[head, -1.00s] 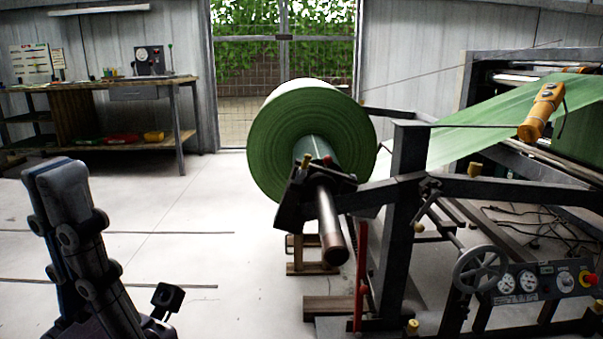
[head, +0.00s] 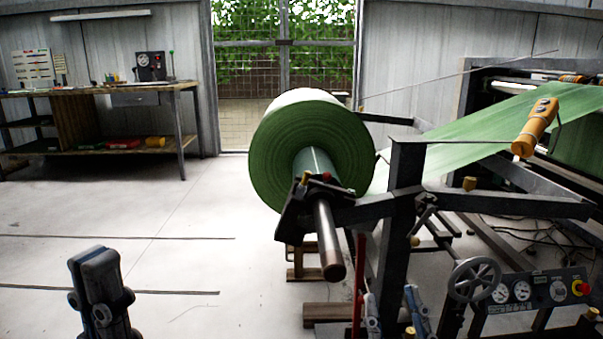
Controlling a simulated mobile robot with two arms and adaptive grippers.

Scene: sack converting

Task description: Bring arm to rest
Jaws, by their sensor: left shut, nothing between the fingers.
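My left gripper (head: 95,254) is at the lower left of the head view, its dark fingers pointing up and together with nothing between them. It stands over bare floor, well to the left of the green roll. My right gripper (head: 390,291) shows at the bottom edge, right of centre. Its two bluish-grey fingers are spread apart with nothing seen held. It is in front of the machine frame's lower part. The rest of both arms is cut off by the picture's bottom edge.
A large green roll (head: 283,150) sits on a steel shaft (head: 328,240) jutting toward me. The dark frame (head: 402,230), handwheel (head: 475,282) and control panel (head: 540,291) fill the right. A yellow pendant (head: 535,127) hangs there. A workbench (head: 100,88) stands far left. Floor between is clear.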

